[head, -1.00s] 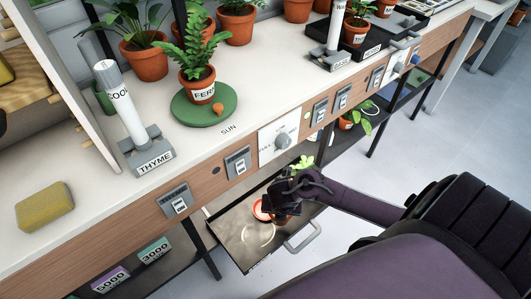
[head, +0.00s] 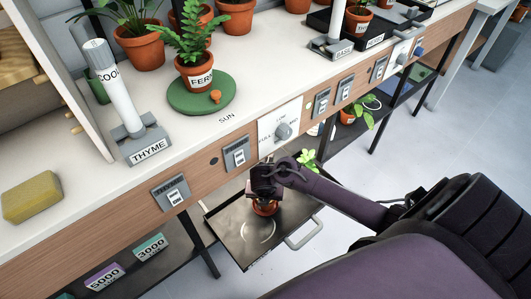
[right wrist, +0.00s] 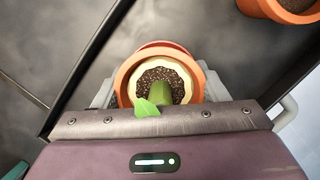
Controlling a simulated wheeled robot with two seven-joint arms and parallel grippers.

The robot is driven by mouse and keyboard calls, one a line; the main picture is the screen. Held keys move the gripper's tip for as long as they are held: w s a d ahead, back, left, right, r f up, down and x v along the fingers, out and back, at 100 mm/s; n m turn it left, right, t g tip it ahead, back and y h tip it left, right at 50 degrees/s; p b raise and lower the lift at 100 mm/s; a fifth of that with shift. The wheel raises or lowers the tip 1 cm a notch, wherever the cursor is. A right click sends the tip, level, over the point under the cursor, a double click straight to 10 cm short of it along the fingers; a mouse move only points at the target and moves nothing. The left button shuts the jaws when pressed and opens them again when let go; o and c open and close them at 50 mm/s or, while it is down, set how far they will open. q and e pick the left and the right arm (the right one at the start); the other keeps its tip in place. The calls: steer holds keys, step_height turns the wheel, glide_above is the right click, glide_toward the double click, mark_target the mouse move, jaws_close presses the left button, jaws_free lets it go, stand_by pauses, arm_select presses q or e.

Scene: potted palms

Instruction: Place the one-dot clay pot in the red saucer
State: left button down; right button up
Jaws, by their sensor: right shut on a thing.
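My right gripper (head: 264,190) is shut on an orange clay pot (head: 265,208) over the dark pull-out tray (head: 238,228). In the right wrist view the held pot (right wrist: 127,78) shows a cream inner ring, dark soil and a green stem. The pot's dots cannot be seen. A red rim, seemingly the red saucer (right wrist: 165,44), shows just behind the pot in the wrist view. The pot covers the rest of it, so I cannot tell whether they touch. My left gripper is not in view.
Another clay pot (right wrist: 290,8) stands at the upper right of the wrist view. A leafy plant (head: 309,158) is behind my right gripper. The wooden bench front (head: 205,170) with switches rises over the tray. The tray's front part is clear, with a handle (head: 304,235).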

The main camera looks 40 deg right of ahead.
steer(key=o, duration=1)
steer(key=shift+o, duration=0.2)
